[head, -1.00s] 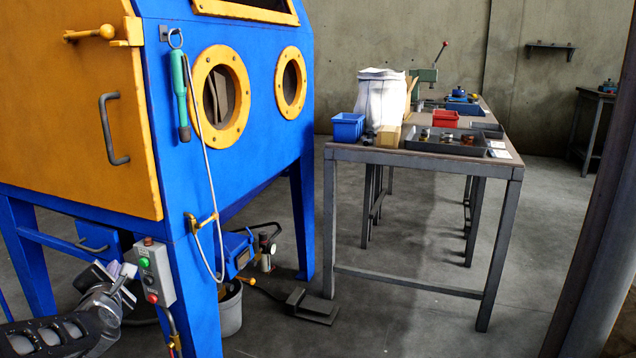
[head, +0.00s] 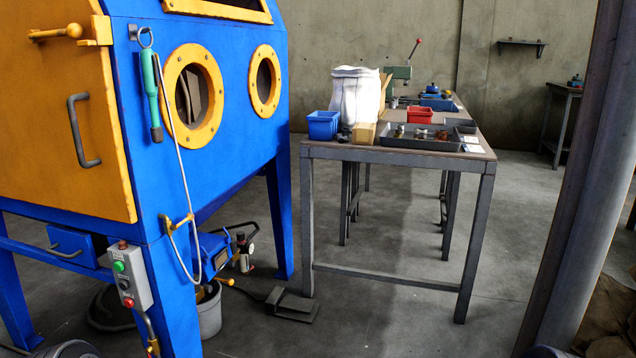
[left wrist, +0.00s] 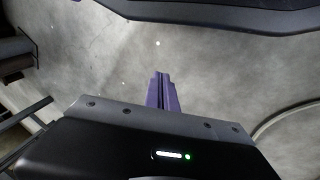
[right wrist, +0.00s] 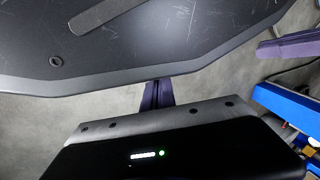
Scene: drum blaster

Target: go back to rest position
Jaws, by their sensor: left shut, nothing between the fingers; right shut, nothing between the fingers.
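My left gripper (left wrist: 161,92) shows in the left wrist view with its purple fingers closed together and nothing between them, above bare concrete floor. My right gripper (right wrist: 156,94) shows in the right wrist view, also closed and empty, with its fingertips partly hidden by a dark panel. Neither gripper is visible in the head view. The blue and yellow blast cabinet (head: 215,135) stands on the left of the head view with its yellow side door (head: 70,130) shut. The control box (head: 130,278) with green and red buttons is on its front leg.
A metal table (head: 400,157) holds a blue bin (head: 323,125), a white sack (head: 354,96), a red bin (head: 419,115) and a grey tray. A foot pedal (head: 291,305) and a bucket (head: 208,312) are on the floor. A pillar (head: 575,180) stands at right.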

